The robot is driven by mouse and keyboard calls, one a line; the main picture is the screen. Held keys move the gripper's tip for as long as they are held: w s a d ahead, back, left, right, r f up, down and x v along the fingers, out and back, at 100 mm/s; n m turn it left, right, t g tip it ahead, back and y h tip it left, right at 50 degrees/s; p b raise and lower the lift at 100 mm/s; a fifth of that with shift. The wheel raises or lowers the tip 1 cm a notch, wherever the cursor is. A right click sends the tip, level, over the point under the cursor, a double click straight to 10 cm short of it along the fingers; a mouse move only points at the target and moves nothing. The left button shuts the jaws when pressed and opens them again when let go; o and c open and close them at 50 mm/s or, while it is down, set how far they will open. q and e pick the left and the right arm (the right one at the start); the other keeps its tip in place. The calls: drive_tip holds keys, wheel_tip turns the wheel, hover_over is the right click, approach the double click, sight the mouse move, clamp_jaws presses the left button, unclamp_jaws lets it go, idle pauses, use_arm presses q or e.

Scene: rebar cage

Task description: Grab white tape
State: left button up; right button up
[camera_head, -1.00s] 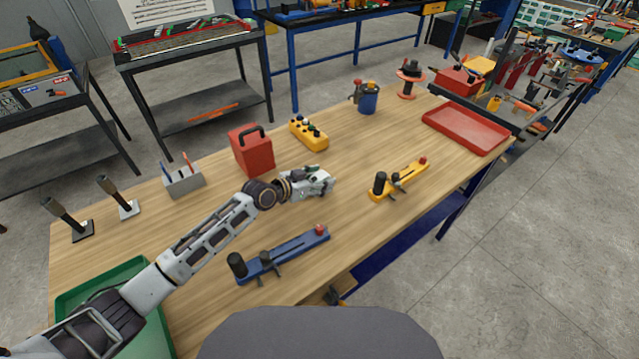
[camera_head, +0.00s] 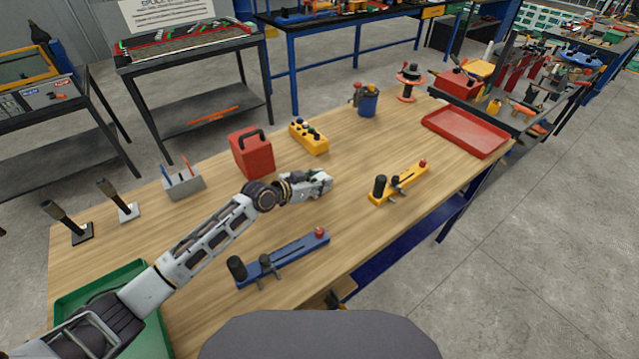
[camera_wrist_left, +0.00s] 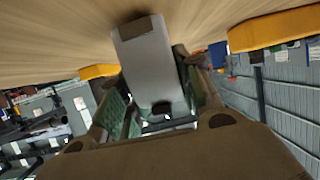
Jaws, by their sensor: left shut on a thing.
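My left gripper (camera_head: 316,185) reaches over the middle of the wooden table (camera_head: 350,145), close to its top. In the left wrist view its two fingers stand on either side of a pale grey-white piece (camera_wrist_left: 150,65) with a brown patch at one end. The gripper is shut on this piece, which I take for the white tape. Its full shape is hidden by the fingers. In the head view it cannot be told apart clearly from the pale gripper. My right gripper is not in view.
A blue clamp fixture (camera_head: 285,256) lies in front and a yellow one (camera_head: 405,182) to the right. Behind are a red box (camera_head: 250,155), a yellow button block (camera_head: 309,137) and a blue pot (camera_head: 368,103). A red tray (camera_head: 466,131) and green tray (camera_head: 105,285) sit at the ends.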

sight(320, 178)
use_arm(q)
drive_tip(key=shift+r, duration=0.5)
wheel_tip(320, 178, up, 7)
drive_tip(key=shift+f, duration=0.1)
drive_tip(key=shift+r, duration=0.85)
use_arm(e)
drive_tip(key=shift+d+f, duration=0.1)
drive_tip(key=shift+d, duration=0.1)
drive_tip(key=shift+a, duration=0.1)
